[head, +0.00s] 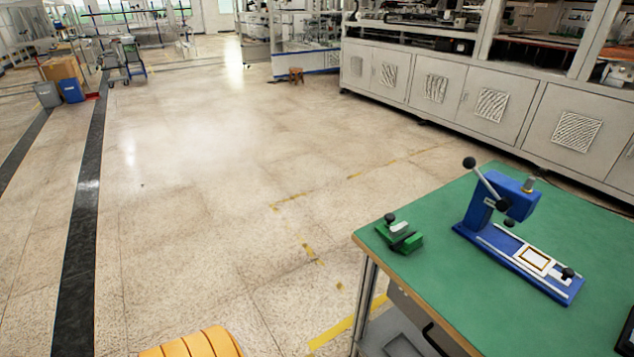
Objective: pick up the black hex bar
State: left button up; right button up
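I cannot make out a black hex bar anywhere in the head view. A green-topped workbench (450,290) stands at the right. A small green fixture (400,236) with a black knob sits near its left corner. A blue lever press (515,240) with a black-knobbed lever stands on the bench to the right of it. A gold-edged frame (534,260) lies on its base. Neither of my grippers shows in this view.
A yellow ribbed object (190,345) is cut off by the bottom edge. A blue and black item (628,335) is cut off at the right edge. Long grey machine cabinets (480,95) line the back right. The floor left of the bench is clear.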

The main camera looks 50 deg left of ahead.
aim_at(398, 244)
jog(key=u, duration=1)
jog(key=i+j+z, duration=0.1)
jog(key=i+j, duration=0.1)
